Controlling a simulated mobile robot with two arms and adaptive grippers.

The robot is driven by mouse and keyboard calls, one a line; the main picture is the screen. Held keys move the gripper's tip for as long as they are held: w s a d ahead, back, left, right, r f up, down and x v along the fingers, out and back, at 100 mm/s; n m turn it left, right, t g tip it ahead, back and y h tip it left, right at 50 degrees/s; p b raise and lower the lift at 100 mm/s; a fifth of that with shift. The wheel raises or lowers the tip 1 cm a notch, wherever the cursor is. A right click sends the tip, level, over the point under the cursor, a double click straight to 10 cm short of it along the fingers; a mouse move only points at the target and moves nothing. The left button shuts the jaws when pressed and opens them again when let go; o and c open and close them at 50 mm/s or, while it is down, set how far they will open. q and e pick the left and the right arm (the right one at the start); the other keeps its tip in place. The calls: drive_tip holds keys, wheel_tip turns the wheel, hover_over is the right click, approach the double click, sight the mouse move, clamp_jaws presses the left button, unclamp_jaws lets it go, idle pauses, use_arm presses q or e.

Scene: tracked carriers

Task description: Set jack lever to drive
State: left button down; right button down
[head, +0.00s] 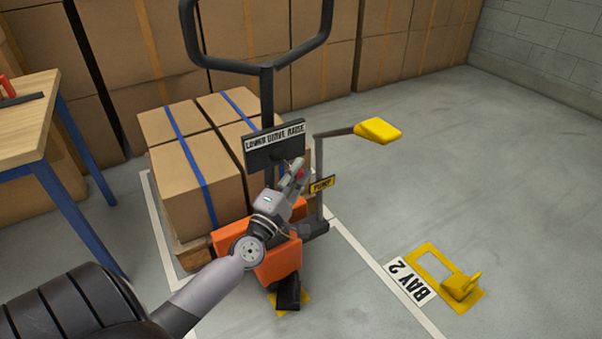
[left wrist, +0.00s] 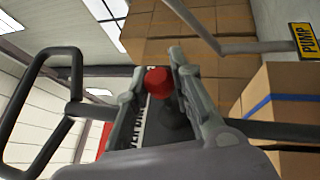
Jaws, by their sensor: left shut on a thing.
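The pallet jack has an orange body (head: 281,262) and a black loop handle (head: 266,66). On its post is a dark plate with a white label (head: 275,137) reading LOWER DRIVE RAISE. My left gripper (head: 294,176) is just below the right part of this plate, shut on the jack lever. The lever's red knob (left wrist: 158,80) shows between the fingers in the left wrist view. The gripper hides most of the lever in the head view, so I cannot tell which word it points to. My right gripper is in neither view.
Boxes with blue straps (head: 190,170) sit on a pallet behind the jack. A yellow-ended pump pedal (head: 378,130) stands to the right. A wooden table (head: 27,125) is at the left. Floor at the right is open, except a yellow floor bracket (head: 460,286) by BAY 2.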

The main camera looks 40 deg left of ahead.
use_arm(q)
drive_tip(key=shift+s+a+f, duration=0.15)
drive_tip(key=shift+s+a, duration=0.05)
drive_tip(key=shift+s, duration=0.1)
drive_tip(key=c, duration=1.8)
unclamp_jaws()
drive_tip(key=shift+o, duration=1.2)
drive_tip(key=shift+s, duration=0.15)
drive_tip(key=shift+o, duration=0.8)
drive_tip(key=v, duration=1.1)
drive_tip(key=shift+s+d, duration=0.2)
drive_tip(key=shift+s, duration=0.2)
